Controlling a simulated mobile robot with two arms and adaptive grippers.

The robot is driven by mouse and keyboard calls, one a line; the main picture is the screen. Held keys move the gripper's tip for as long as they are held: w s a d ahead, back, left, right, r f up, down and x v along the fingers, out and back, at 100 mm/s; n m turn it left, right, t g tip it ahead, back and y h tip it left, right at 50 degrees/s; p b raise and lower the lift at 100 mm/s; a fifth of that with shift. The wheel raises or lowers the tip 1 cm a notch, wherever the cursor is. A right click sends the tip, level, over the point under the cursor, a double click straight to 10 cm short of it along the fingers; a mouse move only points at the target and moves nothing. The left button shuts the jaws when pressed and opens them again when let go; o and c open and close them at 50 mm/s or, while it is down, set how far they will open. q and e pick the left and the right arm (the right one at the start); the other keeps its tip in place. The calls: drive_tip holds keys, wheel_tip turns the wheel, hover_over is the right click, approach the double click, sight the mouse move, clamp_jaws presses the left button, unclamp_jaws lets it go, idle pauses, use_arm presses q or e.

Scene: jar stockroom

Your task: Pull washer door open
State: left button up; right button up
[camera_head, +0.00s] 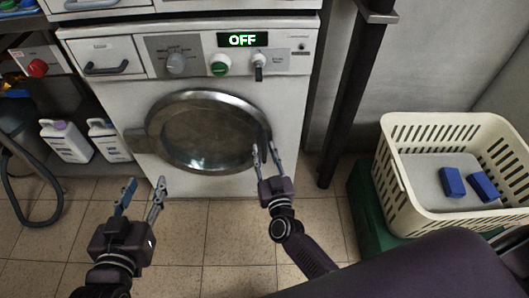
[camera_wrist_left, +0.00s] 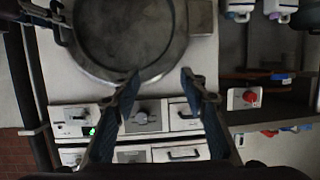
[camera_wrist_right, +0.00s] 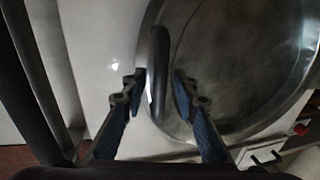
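The white washer (camera_head: 230,85) has a round glass door (camera_head: 205,130) with a metal rim, and the door looks closed. Its curved dark handle (camera_wrist_right: 159,65) is at the door's right side in the head view. My right gripper (camera_head: 264,152) is at the handle, fingers open; in the right wrist view the handle lies between the fingertips with small gaps. My left gripper (camera_head: 143,192) is open and empty, low in front of the washer's left side. The left wrist view shows the door (camera_wrist_left: 130,35) beyond its spread fingers.
A cream basket (camera_head: 405,190) with two blue blocks (camera_head: 452,182) stands on a green box (camera_head: 365,205) at right. A dark post (camera_head: 350,95) stands right of the washer. White bottles (camera_head: 68,141) sit on a shelf at left. The tiled floor ahead is clear.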

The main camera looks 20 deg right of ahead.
drive_tip(key=shift+c, duration=0.3)
clamp_jaws()
